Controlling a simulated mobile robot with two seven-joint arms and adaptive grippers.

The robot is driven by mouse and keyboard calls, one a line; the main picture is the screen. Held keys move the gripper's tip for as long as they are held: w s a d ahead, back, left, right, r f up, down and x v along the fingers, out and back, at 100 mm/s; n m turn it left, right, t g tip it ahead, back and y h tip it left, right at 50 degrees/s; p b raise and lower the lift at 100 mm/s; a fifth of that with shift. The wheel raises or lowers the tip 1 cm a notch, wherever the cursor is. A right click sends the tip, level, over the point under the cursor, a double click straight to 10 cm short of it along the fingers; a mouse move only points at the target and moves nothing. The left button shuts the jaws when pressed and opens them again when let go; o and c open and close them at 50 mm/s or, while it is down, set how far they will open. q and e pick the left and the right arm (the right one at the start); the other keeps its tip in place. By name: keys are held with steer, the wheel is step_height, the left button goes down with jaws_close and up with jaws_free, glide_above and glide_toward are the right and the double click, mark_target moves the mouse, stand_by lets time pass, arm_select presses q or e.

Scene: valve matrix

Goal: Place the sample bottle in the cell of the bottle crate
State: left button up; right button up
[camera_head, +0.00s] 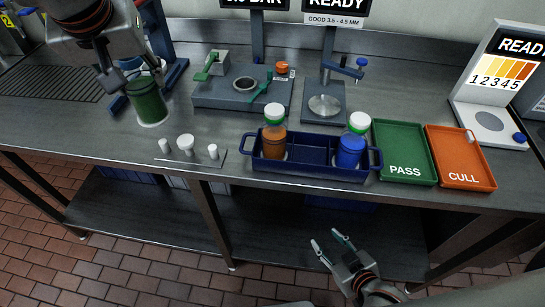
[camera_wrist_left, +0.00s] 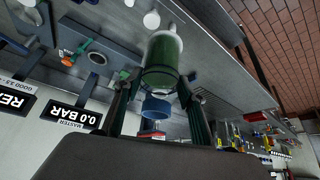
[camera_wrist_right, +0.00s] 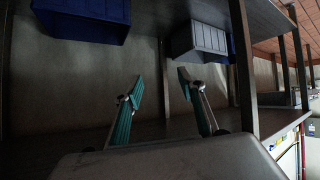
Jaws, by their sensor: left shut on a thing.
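A green sample bottle (camera_head: 149,105) is upright at the left of the bench. My left gripper (camera_head: 142,80) is shut on it from above. In the left wrist view the bottle (camera_wrist_left: 162,58) sits between the two fingers (camera_wrist_left: 155,92). Whether its base touches the bench I cannot tell. The dark blue bottle crate (camera_head: 262,164) stands at the front of the bench. It holds an orange bottle (camera_head: 274,140) at its left end and a blue bottle (camera_head: 350,148) at its right end; its middle is empty. My right gripper (camera_head: 329,243) is open and empty below the bench edge.
White-topped pegs on a plate (camera_head: 188,160) stand between the bottle and crate. A grey valve fixture (camera_head: 243,95) and a gauge stand (camera_head: 322,108) are behind. A green PASS tray (camera_head: 403,150) and an orange CULL tray (camera_head: 460,158) lie right of the crate.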

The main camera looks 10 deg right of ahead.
arm_select(q)
steer(key=s+d+r+m+h+b, duration=0.1)
steer(key=d+r+m+h+b, duration=0.2)
steer(key=d, duration=1.3)
steer(key=s+d+r+m+h+b, duration=0.15)
steer(key=d+m, duration=0.25)
steer(key=d, duration=1.2)
steer(key=shift+g+y, duration=0.3)
steer(key=shift+y, duration=0.05)
steer(key=shift+s+d+f+b, duration=0.1)
steer(key=shift+f+b, duration=0.75)
steer(key=shift+f, duration=4.15)
steer(key=shift+d+f+b, duration=0.1)
steer(key=shift+f+b, duration=0.7)
steer(key=shift+f, duration=4.15)
arm_select(e)
step_height(320, 180, down, 8)
steer(key=d, duration=0.1)
steer(key=shift+s+d+f, duration=0.15)
steer(key=shift+s+d, duration=0.05)
steer(key=shift+s, duration=0.05)
steer(key=shift+s+f, duration=0.1)
arm_select(q)
steer(key=o, duration=1.1)
steer(key=shift+f, duration=0.1)
